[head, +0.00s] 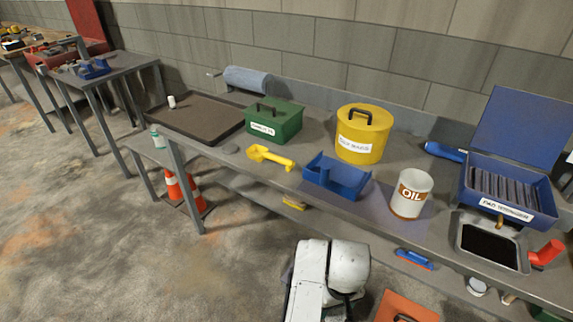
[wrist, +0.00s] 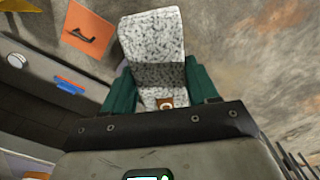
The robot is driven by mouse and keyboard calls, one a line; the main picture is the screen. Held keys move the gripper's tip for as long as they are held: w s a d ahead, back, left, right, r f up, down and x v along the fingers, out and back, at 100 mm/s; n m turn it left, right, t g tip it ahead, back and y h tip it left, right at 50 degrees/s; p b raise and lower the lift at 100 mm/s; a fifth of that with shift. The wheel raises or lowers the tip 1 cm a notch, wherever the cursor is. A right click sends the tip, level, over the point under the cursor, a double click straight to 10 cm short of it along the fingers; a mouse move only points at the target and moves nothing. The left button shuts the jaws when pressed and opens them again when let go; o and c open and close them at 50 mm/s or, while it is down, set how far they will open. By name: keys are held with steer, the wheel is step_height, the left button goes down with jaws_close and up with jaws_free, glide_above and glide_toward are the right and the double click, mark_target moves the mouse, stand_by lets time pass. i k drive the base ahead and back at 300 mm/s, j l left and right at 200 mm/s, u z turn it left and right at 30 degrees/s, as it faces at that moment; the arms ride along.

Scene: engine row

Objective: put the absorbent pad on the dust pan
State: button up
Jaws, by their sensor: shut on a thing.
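The absorbent pad (wrist: 150,38), white with dark speckles, is between the green fingers of my gripper (wrist: 162,82) in the wrist view. My gripper is shut on the pad, which sticks out past the fingertips over the floor. A small brown and white mark shows near its base. In the head view, a blue open pan with low walls (head: 352,182), which looks like the dust pan, rests on the long bench in front of a yellow bucket. It looks empty. My gripper and the pad cannot be made out in the head view.
Around the pan stand the yellow bucket (head: 364,133), an oil can (head: 411,193), a yellow scoop (head: 269,156) and a green box (head: 274,121). A blue pad wringer box (head: 512,202) and a black-filled tray (head: 490,246) are at right.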

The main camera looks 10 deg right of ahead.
mark_target(339, 174)
steer(key=i+j+u, duration=0.1)
steer(key=i+u, duration=0.6)
steer(key=i, duration=0.15)
